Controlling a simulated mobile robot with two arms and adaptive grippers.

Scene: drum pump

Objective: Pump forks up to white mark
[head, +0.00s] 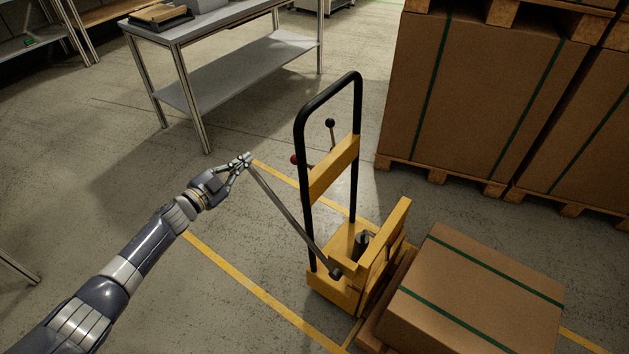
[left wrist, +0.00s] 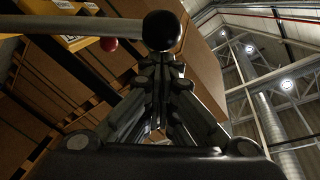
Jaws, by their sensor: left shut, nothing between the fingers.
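The yellow lift truck (head: 335,290) stands on the floor with a black tube handle frame (head: 299,130). Its long grey pump lever (head: 285,210) slants up and left from the base. My left gripper (head: 245,160) is shut at the lever's upper end, with nothing between the fingers. In the left wrist view, a black ball (left wrist: 162,31) shows right at the fingertips (left wrist: 160,62), and the grey lever (left wrist: 60,21) runs to it from the left. I cannot tell whether they touch. The forks and a white mark cannot be made out. My right gripper is out of view.
A strapped box (head: 470,295) sits on a pallet in front of the truck. Tall boxes on pallets (head: 470,90) stand at the back right. A metal table (head: 220,30) stands at the back left. The floor (head: 120,190) between table and arm is clear.

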